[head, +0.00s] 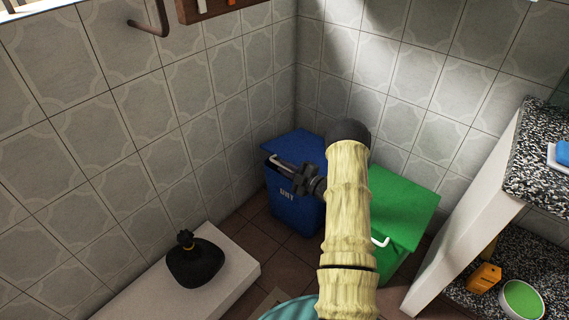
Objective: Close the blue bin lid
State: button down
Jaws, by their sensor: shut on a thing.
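The blue bin (283,205) stands in the tiled corner, with pale lettering on its front. Its blue lid (298,143) lies over the top of the bin; whether it sits flush on the rim or is slightly raised I cannot tell. My gripper (275,166) is at the lid's front left edge, shut on a pale lid handle (272,158). My arm and wrist hide the right part of the blue bin and lid.
A green bin with a green lid (408,208) stands close on the right. A black bag (195,265) sits on a pale ledge (240,266) at the left. A speckled counter (540,150) and shelf are at the right. Tiled walls close off the back.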

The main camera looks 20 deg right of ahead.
jog(key=shift+w+f, duration=0.1)
jog(key=shift+w, duration=0.05)
jog(key=c, duration=1.6)
grip_release()
jog(key=shift+c, duration=0.2)
jog(key=shift+o, duration=0.7)
jog(key=shift+f, duration=0.1)
notch_tip(320, 180, up, 10)
jog(key=p, duration=0.4)
